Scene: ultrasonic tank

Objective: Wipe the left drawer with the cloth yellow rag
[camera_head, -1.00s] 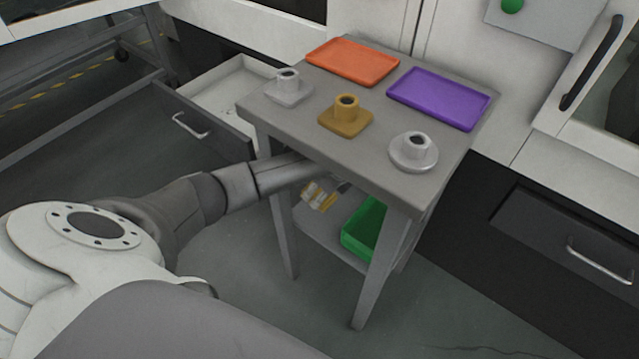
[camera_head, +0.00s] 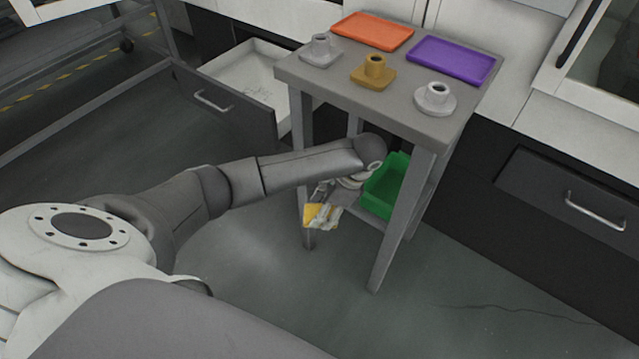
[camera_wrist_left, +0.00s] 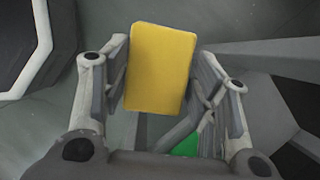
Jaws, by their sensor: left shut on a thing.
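The yellow rag (camera_head: 313,216) is a small flat yellow cloth in my left gripper (camera_head: 326,208). In the left wrist view the rag (camera_wrist_left: 160,68) sits between the two fingers of the left gripper (camera_wrist_left: 158,90), which is shut on it. In the head view the gripper is in front of the small table, low, near a front leg, and the fingers are partly hard to make out. The left drawer (camera_head: 225,108) is pulled open at the upper left, with a white inside and a dark front with a metal handle. Light grey marks (camera_head: 258,93) show on its floor. My right gripper is out of view.
The grey table (camera_head: 330,75) stands right of the drawer. It bears an orange tray (camera_head: 373,31), a purple tray (camera_head: 450,60) and three flanged parts. A green bin (camera_head: 385,190) is on its lower shelf. A closed drawer (camera_head: 560,190) is at right. Open floor lies in front.

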